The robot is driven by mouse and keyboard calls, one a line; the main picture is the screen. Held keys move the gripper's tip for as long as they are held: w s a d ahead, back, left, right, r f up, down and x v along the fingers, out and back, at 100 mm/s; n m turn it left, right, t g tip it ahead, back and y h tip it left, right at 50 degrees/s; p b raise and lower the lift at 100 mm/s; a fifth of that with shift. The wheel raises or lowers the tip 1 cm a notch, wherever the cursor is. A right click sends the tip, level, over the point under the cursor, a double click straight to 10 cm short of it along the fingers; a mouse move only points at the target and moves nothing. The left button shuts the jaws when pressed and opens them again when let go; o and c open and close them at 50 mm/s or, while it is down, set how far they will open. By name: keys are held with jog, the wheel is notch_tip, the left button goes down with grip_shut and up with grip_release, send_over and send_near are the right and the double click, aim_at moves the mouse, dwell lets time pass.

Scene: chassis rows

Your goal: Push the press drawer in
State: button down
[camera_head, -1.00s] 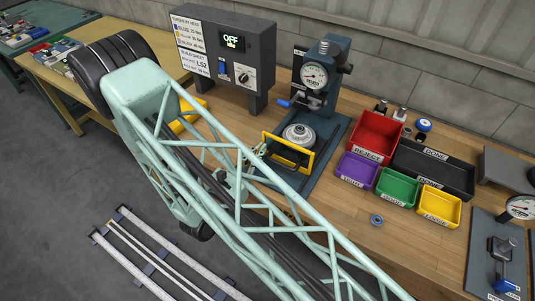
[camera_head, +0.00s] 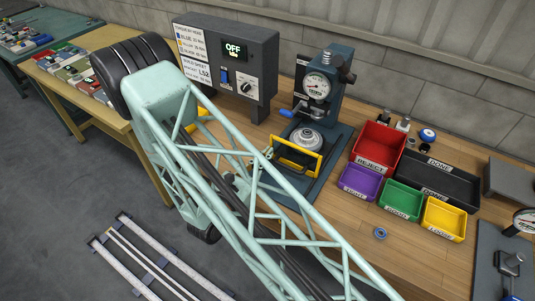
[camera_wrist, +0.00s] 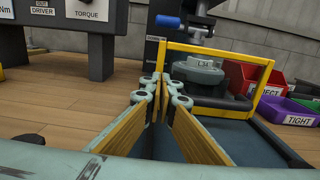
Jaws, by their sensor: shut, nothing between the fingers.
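The press drawer has an upright yellow frame (camera_head: 297,165) at its front and carries a round silver part (camera_head: 306,139). It stands partly out from under the dark blue-green press (camera_head: 328,115). The wrist view shows the yellow frame (camera_wrist: 222,52), a dark handle bar (camera_wrist: 224,102) across it and the silver part (camera_wrist: 203,68) behind. My gripper (camera_wrist: 160,80) is shut and empty, its fingertips at the frame's left post. I cannot tell for sure whether they touch it. In the head view my arm's lattice largely hides my gripper.
A torque control box (camera_head: 226,65) reading OFF stands left of the press. To the right are a red reject bin (camera_head: 378,143), a black bin (camera_head: 437,178), and purple (camera_head: 361,183), green (camera_head: 402,201) and yellow (camera_head: 444,218) bins. A small blue ring (camera_head: 380,234) lies on the bench.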

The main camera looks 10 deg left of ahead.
jog(key=v, duration=0.4)
jog(key=shift+s+a, duration=0.15)
jog(key=shift+s, duration=0.2)
jog(key=shift+v, duration=4.4)
jog(key=shift+s+a, duration=0.1)
jog(key=shift+s, duration=0.1)
